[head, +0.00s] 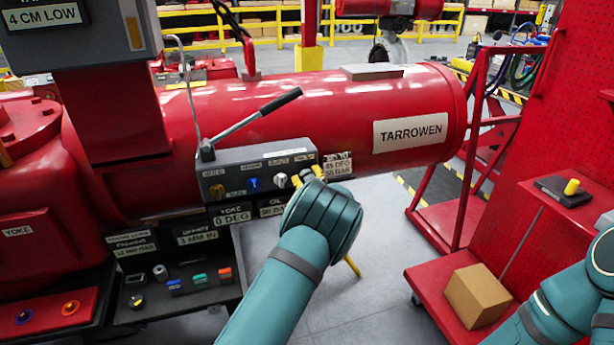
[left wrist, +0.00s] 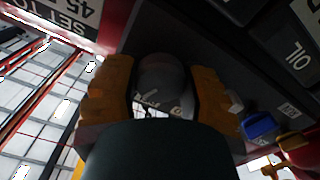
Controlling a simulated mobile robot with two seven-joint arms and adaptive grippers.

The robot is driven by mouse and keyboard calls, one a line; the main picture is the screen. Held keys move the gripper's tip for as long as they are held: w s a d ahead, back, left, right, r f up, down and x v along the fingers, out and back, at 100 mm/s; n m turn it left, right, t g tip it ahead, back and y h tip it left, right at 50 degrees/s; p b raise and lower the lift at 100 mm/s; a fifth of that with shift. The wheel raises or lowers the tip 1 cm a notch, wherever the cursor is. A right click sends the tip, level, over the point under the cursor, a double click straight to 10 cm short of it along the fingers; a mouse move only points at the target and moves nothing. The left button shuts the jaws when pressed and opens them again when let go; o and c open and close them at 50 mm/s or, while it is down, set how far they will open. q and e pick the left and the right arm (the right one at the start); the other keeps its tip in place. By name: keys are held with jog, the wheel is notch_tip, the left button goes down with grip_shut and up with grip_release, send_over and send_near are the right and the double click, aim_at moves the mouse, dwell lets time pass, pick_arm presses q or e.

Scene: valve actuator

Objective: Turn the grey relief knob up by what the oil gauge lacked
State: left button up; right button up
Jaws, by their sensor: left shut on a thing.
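The grey relief knob (left wrist: 163,72) is a dark round knob on the face of the grey control block (head: 240,172). My left gripper (head: 306,178) reaches up to the right end of this block. In the left wrist view its two yellow fingers (left wrist: 164,92) are shut on the sides of the knob. In the head view the gripper and arm hide the knob, and I cannot read its angle. A sign (head: 337,165) beside it reads about 45 DEG and 55 BAR, in small print. The gauge sign (head: 36,18) at top left reads 4 CM LOW. My right gripper is out of view.
A white knob (head: 281,180), a blue knob (head: 252,183) and a brass knob (head: 217,191) sit left of my gripper. A lever (head: 262,112) rises above the block. A dark tray (head: 200,303) with small parts lies below. A red cart (head: 450,290) carries a cardboard box (head: 478,295).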

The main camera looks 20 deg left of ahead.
pick_arm(q)
jog(key=m+p, duration=0.1)
jog(key=m, duration=0.4)
jog(key=shift+r+m, duration=0.15)
jog(key=shift+m, duration=0.15)
jog(key=m+p, duration=0.2)
jog(key=m, duration=0.7)
jog(key=shift+w+d+m+p, duration=0.1)
jog(key=shift+m+p, duration=0.3)
jog(key=m, duration=0.4)
jog(key=shift+m+p, duration=0.35)
jog(key=shift+m, duration=0.05)
jog(key=o, duration=1.2)
